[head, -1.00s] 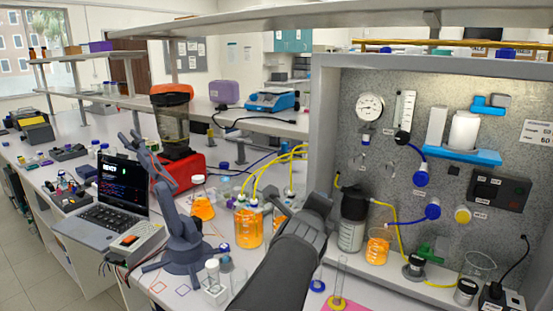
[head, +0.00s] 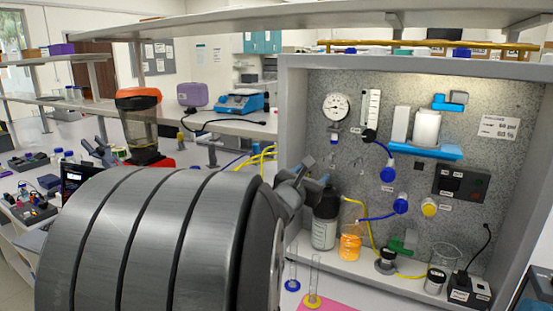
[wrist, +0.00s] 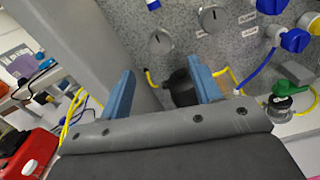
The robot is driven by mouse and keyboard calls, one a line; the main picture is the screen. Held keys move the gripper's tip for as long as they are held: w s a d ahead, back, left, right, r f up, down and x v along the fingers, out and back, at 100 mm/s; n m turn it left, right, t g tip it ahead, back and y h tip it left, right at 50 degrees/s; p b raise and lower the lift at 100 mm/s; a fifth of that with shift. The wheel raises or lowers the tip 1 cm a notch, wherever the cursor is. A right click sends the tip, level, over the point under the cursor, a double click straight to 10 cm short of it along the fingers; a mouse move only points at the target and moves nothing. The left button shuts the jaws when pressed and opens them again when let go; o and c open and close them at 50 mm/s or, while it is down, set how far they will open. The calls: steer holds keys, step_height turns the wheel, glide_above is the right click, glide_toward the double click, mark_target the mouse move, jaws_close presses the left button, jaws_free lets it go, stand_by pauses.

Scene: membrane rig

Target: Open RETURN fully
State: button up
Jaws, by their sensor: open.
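Several valve controls sit on the speckled grey panel (head: 300,120); their labels are too small to read, so I cannot tell which is RETURN. In the head view there are an upper blue knob (head: 387,174), a lower blue knob (head: 400,205) and a yellow knob (head: 429,208). My gripper (wrist: 162,68) is open and empty, with both blue-grey fingers apart, pointing towards the panel below the left dial. In the head view my gripper (head: 303,185) is partly hidden by my arm.
A dark-capped bottle (head: 324,222) and an orange-filled beaker (head: 350,243) stand at the panel's foot, with yellow and blue tubing nearby. Glass cylinders (head: 313,280) stand in front. The grey frame post (wrist: 90,50) rises left of my gripper.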

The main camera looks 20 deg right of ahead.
mark_target(327, 159)
steer(key=x, duration=1.3)
steer(key=shift+w+d, duration=0.15)
steer(key=shift+d, duration=0.05)
steer(key=c, duration=1)
